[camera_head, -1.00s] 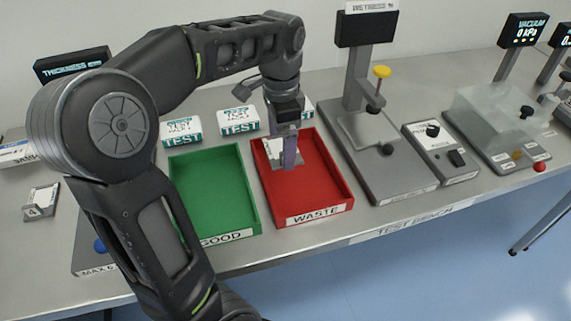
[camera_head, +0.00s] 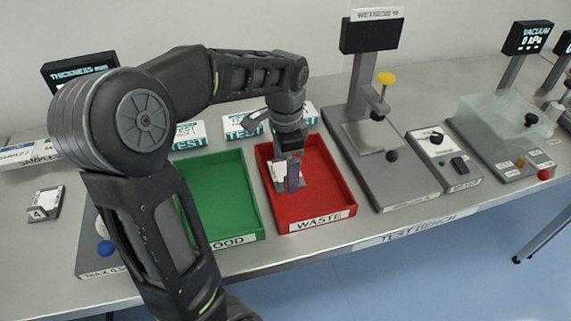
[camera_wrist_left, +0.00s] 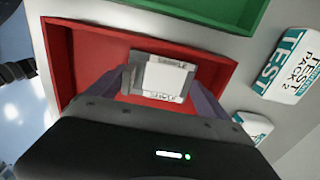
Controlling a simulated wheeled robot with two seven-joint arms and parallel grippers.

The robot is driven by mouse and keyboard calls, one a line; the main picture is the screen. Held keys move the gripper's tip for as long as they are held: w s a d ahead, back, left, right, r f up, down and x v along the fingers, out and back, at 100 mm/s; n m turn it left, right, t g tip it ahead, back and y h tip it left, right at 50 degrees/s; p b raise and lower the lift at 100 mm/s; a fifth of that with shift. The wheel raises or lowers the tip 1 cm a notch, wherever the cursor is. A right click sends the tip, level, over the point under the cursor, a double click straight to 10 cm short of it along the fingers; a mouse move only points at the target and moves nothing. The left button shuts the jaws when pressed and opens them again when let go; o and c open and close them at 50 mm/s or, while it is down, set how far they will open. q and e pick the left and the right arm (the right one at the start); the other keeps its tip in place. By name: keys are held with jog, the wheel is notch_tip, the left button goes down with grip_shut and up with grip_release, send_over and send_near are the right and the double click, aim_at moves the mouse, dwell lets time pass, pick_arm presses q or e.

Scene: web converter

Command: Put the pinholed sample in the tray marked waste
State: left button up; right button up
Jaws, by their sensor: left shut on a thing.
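The red waste tray (camera_head: 335,192) stands near the front of the bench, with WASTE on its front label. My left gripper (camera_head: 291,182) is over this tray. It is shut on a small whitish sample (camera_head: 279,173), which also shows between the fingers in the left wrist view (camera_wrist_left: 165,78). In the left wrist view the red tray (camera_wrist_left: 85,55) lies around and below the sample. I cannot tell whether the sample touches the tray floor. Pinholes in it are too small to see. My right gripper is not in view.
The green tray (camera_head: 222,185) stands left of the red one, partly behind my left arm. White test packs (camera_head: 243,125) lie behind the trays. A holder marked 4 (camera_head: 44,204) is at far left.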

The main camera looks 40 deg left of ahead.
pick_arm(q)
jog(key=shift+f, duration=0.2)
jog(key=o, duration=1.1)
jog(key=shift+r, duration=0.15)
